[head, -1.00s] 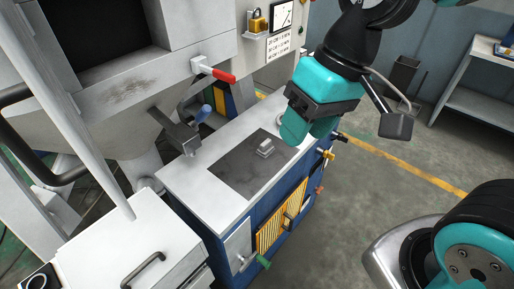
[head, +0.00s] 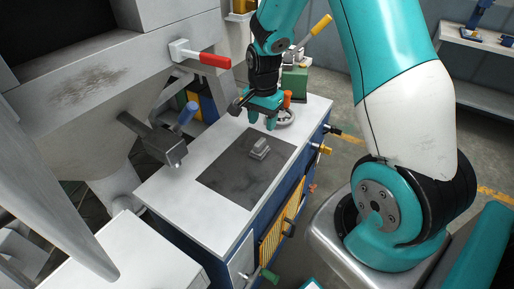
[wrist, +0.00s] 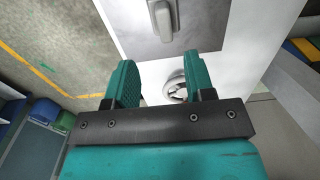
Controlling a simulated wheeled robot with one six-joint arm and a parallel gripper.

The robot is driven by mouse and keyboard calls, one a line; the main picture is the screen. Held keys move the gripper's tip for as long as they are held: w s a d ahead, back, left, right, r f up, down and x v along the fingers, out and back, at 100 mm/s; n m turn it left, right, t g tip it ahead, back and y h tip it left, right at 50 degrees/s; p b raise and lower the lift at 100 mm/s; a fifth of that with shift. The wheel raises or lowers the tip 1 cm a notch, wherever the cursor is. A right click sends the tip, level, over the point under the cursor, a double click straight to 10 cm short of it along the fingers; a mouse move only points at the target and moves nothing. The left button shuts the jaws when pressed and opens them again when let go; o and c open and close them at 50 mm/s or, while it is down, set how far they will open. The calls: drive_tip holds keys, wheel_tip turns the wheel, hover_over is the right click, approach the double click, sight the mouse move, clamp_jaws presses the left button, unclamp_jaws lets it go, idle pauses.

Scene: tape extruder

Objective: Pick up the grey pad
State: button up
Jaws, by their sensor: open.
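The grey pad (head: 259,148) is a small, light grey block with a raised top. It lies on a dark grey mat (head: 225,178) on the white top of the blue bench. My gripper (head: 262,119) is open and empty, above the bench top just beyond the mat's far edge, apart from the pad. In the wrist view, the pad (wrist: 163,18) shows at the top, past the open fingertips of my gripper (wrist: 160,68) and roughly in line with the gap between them.
A round metal handwheel (head: 285,118) with an orange-red knob is close beside my gripper. A grey nozzle (head: 168,148) with a blue handle and a red-handled lever (head: 212,60) stick out from the machine at left.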

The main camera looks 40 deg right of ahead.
sight(260, 141)
wheel_tip(260, 141, down, 4)
drive_tip(key=shift+r, duration=0.25)
drive_tip(key=shift+w+a+f+p, duration=0.15)
drive_tip(key=shift+f+p, duration=0.2)
drive_tip(key=shift+f, duration=1)
drive_tip(key=shift+w+a+f+p, duration=0.1)
drive_tip(key=shift+f+p, duration=0.25)
drive_tip(key=shift+f, duration=1)
clamp_jaws()
